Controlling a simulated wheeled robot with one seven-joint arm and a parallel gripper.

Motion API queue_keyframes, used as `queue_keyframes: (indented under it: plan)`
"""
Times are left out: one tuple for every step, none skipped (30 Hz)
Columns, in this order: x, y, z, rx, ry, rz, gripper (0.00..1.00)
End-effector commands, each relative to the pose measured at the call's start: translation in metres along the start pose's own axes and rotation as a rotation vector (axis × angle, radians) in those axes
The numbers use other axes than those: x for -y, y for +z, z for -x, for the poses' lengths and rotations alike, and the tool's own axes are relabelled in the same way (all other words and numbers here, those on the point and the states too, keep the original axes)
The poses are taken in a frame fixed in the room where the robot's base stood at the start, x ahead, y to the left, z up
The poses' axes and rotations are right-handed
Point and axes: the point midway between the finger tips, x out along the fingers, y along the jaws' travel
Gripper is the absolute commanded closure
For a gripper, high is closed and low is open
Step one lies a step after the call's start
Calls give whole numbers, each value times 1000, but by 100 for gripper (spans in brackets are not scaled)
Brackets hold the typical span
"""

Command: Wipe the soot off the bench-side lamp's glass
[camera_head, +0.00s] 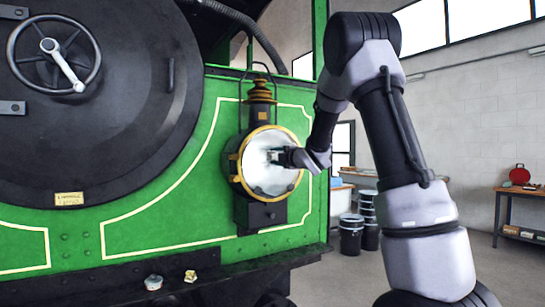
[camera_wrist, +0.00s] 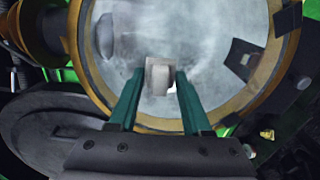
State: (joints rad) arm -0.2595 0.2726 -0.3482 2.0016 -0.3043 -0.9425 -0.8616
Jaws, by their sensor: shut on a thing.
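My gripper (camera_head: 280,156) is in front of the middle of the glass. In the wrist view my gripper (camera_wrist: 160,85) is shut on a small pale cloth or pad (camera_wrist: 159,76). The pad lies against or very close to the glass; I cannot tell which.
The dark round smokebox door (camera_head: 130,110) with a handwheel (camera_head: 55,52) is to the left. A ledge below holds a grey-capped fitting (camera_head: 153,282) and a small brass piece (camera_head: 190,276). Dark drums (camera_head: 351,235) and a bench (camera_head: 518,193) stand at the right.

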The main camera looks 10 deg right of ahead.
Motion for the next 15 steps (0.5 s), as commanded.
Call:
queue_keyframes:
  plan:
    - [0, 8, 0, 6, 0, 1, 96]
    - [1, 11, 0, 6, -1, 0, 96]
    - [1, 14, 0, 6, -1, -1, 96]
    - [1, 17, 0, 6, 0, 0, 96]
    - [1, 20, 0, 6, 0, 0, 96]
    - [1, 23, 1, 6, -1, 1, 96]
    - [1, 26, 1, 6, -1, 0, 96]
    - [1, 28, 1, 6, -1, -1, 96]
    - [1, 30, 1, 5, 0, 0, 96]
    - [1, 31, 1, 4, 0, 0, 96]
    - [1, 32, 2, 4, 0, 0, 96]
    - [1, 32, 2, 3, 0, 0, 96]
    - [0, 32, 2, 2, 0, 0, 96]
    - [-1, 32, 2, 2, 0, 0, 96]
    - [-2, 32, 2, 2, 0, 0, 96]
